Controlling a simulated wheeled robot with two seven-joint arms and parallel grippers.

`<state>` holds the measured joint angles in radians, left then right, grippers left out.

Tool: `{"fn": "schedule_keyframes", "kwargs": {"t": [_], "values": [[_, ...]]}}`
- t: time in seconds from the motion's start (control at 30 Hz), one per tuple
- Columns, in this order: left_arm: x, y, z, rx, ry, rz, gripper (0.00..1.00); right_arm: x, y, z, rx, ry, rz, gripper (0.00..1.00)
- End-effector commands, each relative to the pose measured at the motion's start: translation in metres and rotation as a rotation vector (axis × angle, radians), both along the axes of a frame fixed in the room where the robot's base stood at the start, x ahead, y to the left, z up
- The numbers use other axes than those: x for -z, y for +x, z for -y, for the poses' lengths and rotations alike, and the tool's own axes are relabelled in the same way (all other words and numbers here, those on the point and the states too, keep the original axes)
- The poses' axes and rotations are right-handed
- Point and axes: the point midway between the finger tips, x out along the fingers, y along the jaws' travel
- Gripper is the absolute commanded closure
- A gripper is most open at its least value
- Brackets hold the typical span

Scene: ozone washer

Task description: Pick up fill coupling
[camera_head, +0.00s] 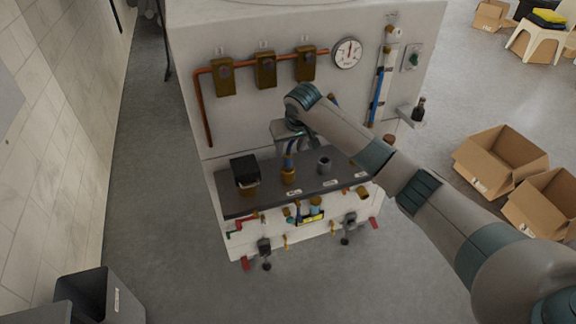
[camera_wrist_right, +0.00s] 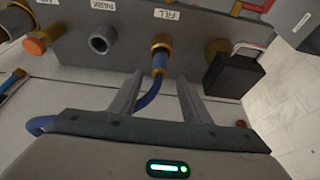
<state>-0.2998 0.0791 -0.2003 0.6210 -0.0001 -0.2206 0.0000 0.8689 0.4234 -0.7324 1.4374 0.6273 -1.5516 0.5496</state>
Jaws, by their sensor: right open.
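The fill coupling (camera_wrist_right: 159,62) is a brass and blue fitting at the end of a blue hose (camera_wrist_right: 150,95). It sits in the brass port under the FILL label (camera_wrist_right: 167,14). In the head view the brass port (camera_head: 289,176) is on the dark shelf, partly below my right gripper (camera_head: 288,146). In the right wrist view the right gripper (camera_wrist_right: 159,84) is open, with one finger on either side of the hose just short of the coupling. I cannot tell whether a finger touches it. My left gripper is out of view.
A grey open port (camera_wrist_right: 101,41) stands beside the fill port. On the other side a black padlock-like block (camera_wrist_right: 233,74) hangs at a brass port (camera_wrist_right: 216,47). Behind the dark shelf (camera_head: 252,203) rises a panel with orange pipe (camera_head: 207,105) and a gauge (camera_head: 347,53).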

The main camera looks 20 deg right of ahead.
Motion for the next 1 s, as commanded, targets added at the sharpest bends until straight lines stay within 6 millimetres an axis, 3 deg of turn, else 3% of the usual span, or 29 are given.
{"fn": "schedule_keyframes", "kwargs": {"t": [0.33,0.7,1.0], "values": [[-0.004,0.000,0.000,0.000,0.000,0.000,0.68,0.003,0.001,0.000,0.001,-0.001,-0.002,0.57],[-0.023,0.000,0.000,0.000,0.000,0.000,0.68,0.041,0.015,0.000,0.001,0.000,-0.003,0.57],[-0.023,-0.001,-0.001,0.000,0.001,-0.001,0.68,0.049,0.017,0.000,0.000,0.000,0.000,0.57]]}}
